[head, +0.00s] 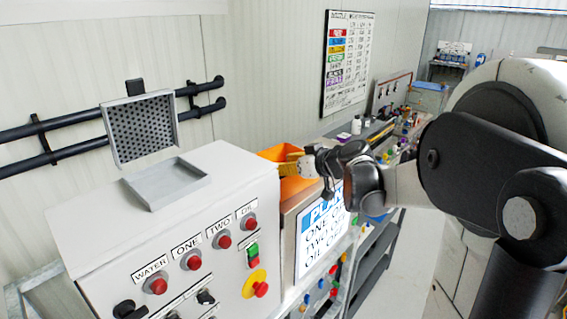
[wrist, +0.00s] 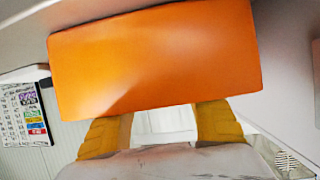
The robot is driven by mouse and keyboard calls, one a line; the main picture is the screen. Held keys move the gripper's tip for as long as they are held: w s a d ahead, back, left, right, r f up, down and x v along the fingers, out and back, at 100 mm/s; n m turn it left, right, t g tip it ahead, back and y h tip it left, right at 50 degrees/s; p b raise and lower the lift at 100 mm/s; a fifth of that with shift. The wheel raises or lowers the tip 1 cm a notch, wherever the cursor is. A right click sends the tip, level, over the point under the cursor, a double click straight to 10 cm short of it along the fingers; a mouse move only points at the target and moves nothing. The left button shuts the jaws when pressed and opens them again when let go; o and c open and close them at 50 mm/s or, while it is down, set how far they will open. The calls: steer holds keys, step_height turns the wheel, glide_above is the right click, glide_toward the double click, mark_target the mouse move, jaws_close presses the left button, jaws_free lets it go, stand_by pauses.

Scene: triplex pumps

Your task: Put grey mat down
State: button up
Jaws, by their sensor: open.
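A grey square panel with a dark studded face (head: 140,128) stands upright and tilted at the back of the white control box; it looks like the grey mat, though I cannot tell for sure. A shallow grey tray (head: 165,186) lies on top of the box in front of it. My gripper (head: 290,160) is well to the right of both, beside an orange bin (head: 272,153). In the wrist view the yellow fingers (wrist: 165,122) are apart, with nothing grey between them. The orange surface (wrist: 155,60) fills the view just beyond the fingertips; I cannot tell whether they touch it.
The white control box (head: 120,230) has red buttons and switches on its front. Black pipes (head: 60,125) run along the wall behind. A sign board (head: 318,228) stands below my gripper. A cluttered bench (head: 400,130) extends behind. Air above the tray is clear.

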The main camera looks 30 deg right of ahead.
steer(key=v, duration=1.2)
steer(key=shift+r+b, duration=0.25)
steer(key=shift+b, duration=0.05)
steer(key=shift+w, duration=0.1)
